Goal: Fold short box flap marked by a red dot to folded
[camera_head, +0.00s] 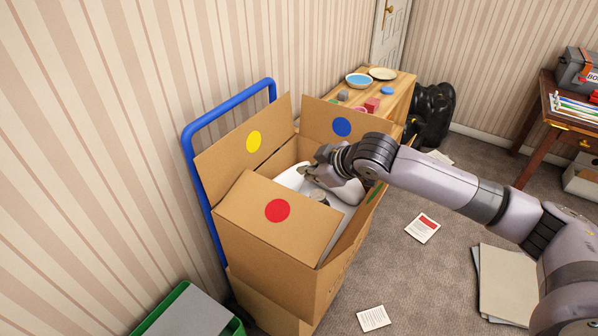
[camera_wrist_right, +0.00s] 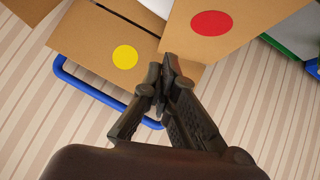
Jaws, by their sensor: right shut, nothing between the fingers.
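The cardboard box (camera_head: 262,262) is open at the top, with pale things (camera_head: 293,178) inside. Its near short flap with the red dot (camera_head: 300,231) leans inward from the near edge and covers part of the opening. That flap also shows at the top of the wrist view (camera_wrist_right: 240,14). My right gripper (camera_head: 312,172) is over the box opening, beyond the red-dot flap. Its fingers (camera_wrist_right: 163,72) are closed together and empty. In the wrist view the fingertips overlap the flap's edge; I cannot tell whether they touch it. My left gripper is not in view.
The yellow-dot flap (camera_head: 228,150) and blue-dot flap (camera_head: 330,118) stand up. A green-dot flap (camera_head: 374,192) is partly behind my right arm. A blue cart handle (camera_head: 188,160) stands at the left. A wooden table (camera_head: 400,88) with dishes is behind. Papers (camera_head: 422,228) lie on the floor.

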